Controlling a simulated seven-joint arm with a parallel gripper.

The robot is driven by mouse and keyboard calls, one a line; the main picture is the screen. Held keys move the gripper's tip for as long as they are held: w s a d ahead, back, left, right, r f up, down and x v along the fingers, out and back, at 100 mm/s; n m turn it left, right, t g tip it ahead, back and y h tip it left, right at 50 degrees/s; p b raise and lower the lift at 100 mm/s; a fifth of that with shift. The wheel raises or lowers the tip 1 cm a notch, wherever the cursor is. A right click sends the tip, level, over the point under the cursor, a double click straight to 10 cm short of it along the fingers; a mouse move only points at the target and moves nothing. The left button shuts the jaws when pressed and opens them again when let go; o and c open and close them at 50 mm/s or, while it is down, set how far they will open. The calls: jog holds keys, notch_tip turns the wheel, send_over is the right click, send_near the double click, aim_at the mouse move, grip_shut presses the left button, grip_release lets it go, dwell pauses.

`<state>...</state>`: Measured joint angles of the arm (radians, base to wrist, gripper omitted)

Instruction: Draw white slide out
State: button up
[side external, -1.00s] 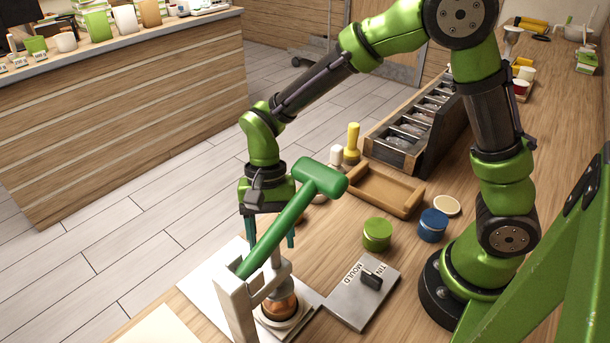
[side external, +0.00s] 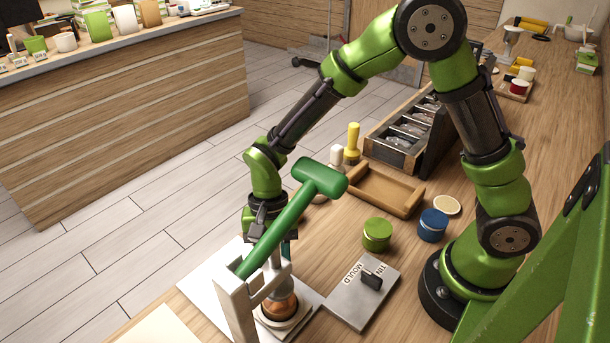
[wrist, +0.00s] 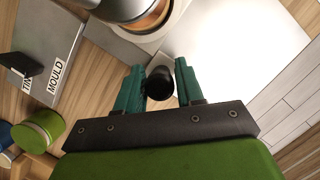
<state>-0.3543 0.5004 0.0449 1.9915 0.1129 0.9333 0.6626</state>
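The press has a white frame (side external: 238,310) with a long green handle (side external: 285,225). A copper-coloured round mould (side external: 281,305) sits in a pale ring at its foot; part of it shows at the top of the wrist view (wrist: 150,22). A flat white plate (wrist: 235,45) lies beside it. A black round knob (wrist: 160,83) lies between the teal fingers of my gripper (wrist: 160,84). The fingers are apart, one each side of the knob; I cannot tell whether they touch it. What joins the knob to a white slide is hidden. In the side view the handle and frame partly hide my gripper.
A grey plate marked MOULD and TIN (side external: 358,300) with a dark lever (side external: 372,280) lies right of the press. A green tin (side external: 377,235), a blue tin (side external: 432,225) and a wooden tray (side external: 385,190) stand behind it. The raised green handle stands close to my arm.

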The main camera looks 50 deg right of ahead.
jog(key=c, duration=0.4)
jog(key=shift+w, duration=0.1)
jog(key=shift+w+d, duration=0.15)
jog(key=shift+w, duration=5.15)
jog(key=o, duration=0.9)
jog(key=shift+s, duration=0.1)
notch_tip(320, 180, up, 7)
jog(key=shift+r, duration=0.1)
